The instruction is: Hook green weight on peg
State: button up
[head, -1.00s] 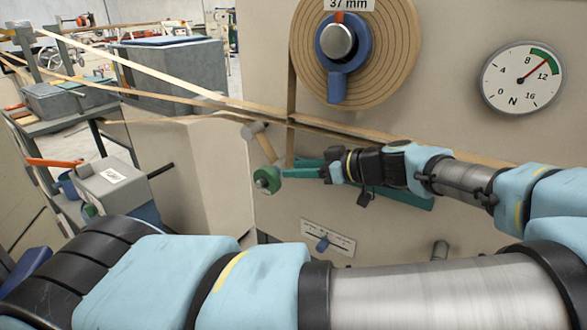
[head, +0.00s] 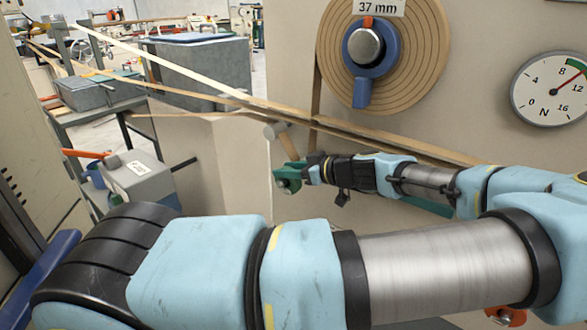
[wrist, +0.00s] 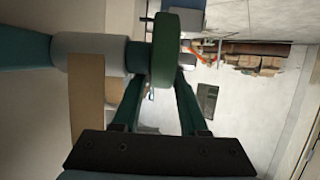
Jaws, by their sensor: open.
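The green weight (head: 287,184) is a thick round disc at the lower end of a tan arm (head: 287,138). In the wrist view the weight (wrist: 180,48) stands edge-on beside a pale grey cylinder (wrist: 90,54), in line with it. My gripper (head: 296,172) is at the weight, coming from the right. In the wrist view my gripper (wrist: 160,82) has its two teal fingers apart, with the disc's lower edge near their tips. I cannot tell whether a finger touches it. The peg is not clearly distinguishable.
A teal bar (head: 428,206) runs along the machine panel (head: 290,60) behind my arm. Tan strips (head: 400,146) cross above my gripper. A blue lever (head: 361,92) and a gauge (head: 548,92) are higher up. A grey box (head: 135,180) stands at left.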

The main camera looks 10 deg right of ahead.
grip_shut()
dwell(0.3)
dwell(0.6)
dwell(1.0)
jog(key=shift+s+a, duration=0.1)
dwell(0.4)
